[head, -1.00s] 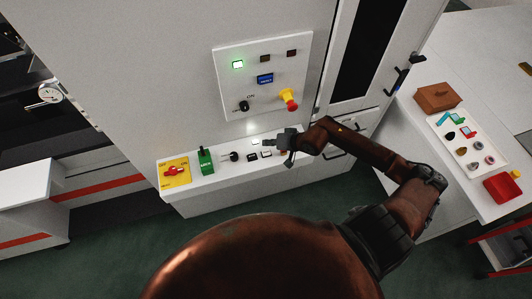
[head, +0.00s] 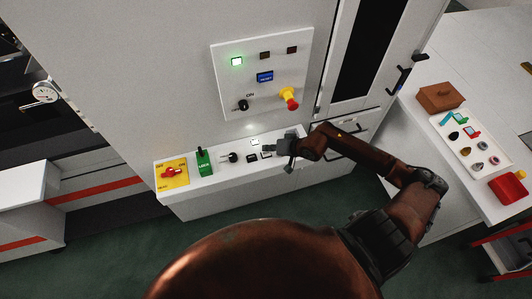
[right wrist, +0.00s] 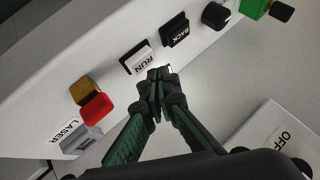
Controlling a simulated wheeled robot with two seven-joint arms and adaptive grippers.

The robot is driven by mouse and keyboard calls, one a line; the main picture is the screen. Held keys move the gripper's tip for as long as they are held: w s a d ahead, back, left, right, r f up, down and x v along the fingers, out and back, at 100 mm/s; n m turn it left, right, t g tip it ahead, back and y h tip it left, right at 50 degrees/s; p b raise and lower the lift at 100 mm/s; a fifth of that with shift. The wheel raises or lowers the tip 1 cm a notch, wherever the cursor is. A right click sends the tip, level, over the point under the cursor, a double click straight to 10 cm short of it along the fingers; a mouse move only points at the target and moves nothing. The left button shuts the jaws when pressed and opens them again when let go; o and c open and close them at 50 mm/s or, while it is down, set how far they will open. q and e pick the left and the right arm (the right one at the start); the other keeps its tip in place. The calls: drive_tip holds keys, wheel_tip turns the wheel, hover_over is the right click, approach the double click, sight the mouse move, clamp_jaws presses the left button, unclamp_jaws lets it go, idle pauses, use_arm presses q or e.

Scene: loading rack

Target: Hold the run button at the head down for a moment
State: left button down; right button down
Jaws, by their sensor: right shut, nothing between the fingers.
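The run button (right wrist: 133,54) is a dark rocker with a RUN label in the right wrist view. It sits on the sloped white control ledge (head: 212,178). In the head view a small dark button (head: 265,154) beside my fingertips appears to be it. My right gripper (head: 267,147) is shut and empty, close over the ledge. In the right wrist view its fingertips (right wrist: 158,74) are together just beside the RUN label; I cannot tell whether they touch anything. My left gripper is not in view.
A RACK button (right wrist: 174,30) and a black knob (right wrist: 216,15) sit beside the run button. On its other side are gold and red buttons (right wrist: 95,105). The wall panel (head: 235,85) above has an emergency stop (head: 290,97). A side table (head: 470,80) stands right.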

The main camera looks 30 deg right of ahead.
sight(267, 154)
drive_tip(key=shift+f, duration=0.1)
idle(0.7)
drive_tip(key=shift+f+b, duration=0.35)
drive_tip(key=shift+b, duration=0.4)
drive_tip(key=shift+f+b, duration=0.45)
drive_tip(key=shift+b, duration=0.15)
idle(0.5)
drive_tip(key=shift+r, duration=0.1)
idle(2.0)
drive_tip(key=shift+r, duration=0.8)
drive_tip(key=shift+r+p, duration=1.05)
drive_tip(key=shift+r, duration=1.45)
drive_tip(key=shift+a, duration=0.1)
